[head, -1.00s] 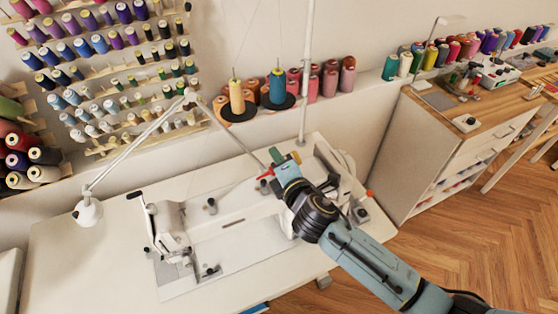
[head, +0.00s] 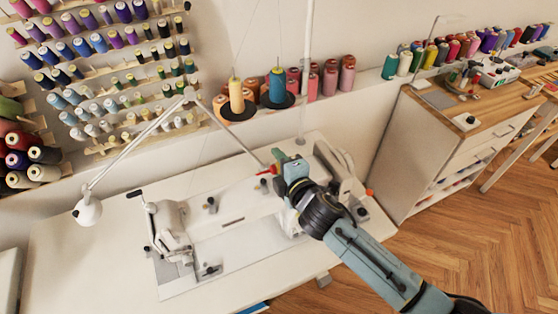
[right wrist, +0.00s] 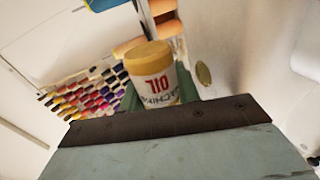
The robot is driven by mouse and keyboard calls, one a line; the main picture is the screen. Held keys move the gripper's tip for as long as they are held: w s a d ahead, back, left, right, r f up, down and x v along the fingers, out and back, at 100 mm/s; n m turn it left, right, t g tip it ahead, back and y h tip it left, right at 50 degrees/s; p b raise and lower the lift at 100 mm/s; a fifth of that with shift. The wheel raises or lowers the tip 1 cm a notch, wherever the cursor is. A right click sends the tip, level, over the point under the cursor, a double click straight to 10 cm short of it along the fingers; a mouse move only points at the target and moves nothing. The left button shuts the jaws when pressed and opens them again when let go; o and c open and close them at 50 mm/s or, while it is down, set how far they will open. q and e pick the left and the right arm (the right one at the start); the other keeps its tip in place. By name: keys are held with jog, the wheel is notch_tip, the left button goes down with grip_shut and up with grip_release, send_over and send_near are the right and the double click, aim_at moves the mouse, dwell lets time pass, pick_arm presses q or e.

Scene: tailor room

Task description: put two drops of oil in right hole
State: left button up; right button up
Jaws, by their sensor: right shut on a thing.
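My right gripper (head: 278,165) is shut on an oil bottle and holds it above the right part of the white sewing machine (head: 205,247). In the right wrist view the oil bottle (right wrist: 157,85) is white with a yellow end and an upside-down "OIL" label, between green fingers (right wrist: 157,98). In the head view a small red tip shows at the left of my gripper, and most of the bottle is hidden. The right hole cannot be made out in either view. My left gripper is not in view.
A jointed lamp (head: 88,210) stands at the left of the white table (head: 70,260). A thread stand with a yellow cone (head: 236,96) and a blue cone (head: 278,86) is behind the machine. Spool racks cover the wall. A wooden-topped cabinet (head: 440,135) is at the right.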

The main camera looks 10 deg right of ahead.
jog(key=m+p, duration=0.1)
jog(key=r+m+y+p, duration=0.1)
jog(key=shift+s+a+r+m, duration=0.1)
jog(key=shift+a+r+m, duration=0.2)
jog(key=shift+a, duration=0.05)
jog(key=shift+a+r+m+y+p, duration=0.2)
jog(key=shift+r+m+y+p, duration=0.15)
jog(key=shift+m, duration=0.55)
jog(key=shift+f, duration=0.1)
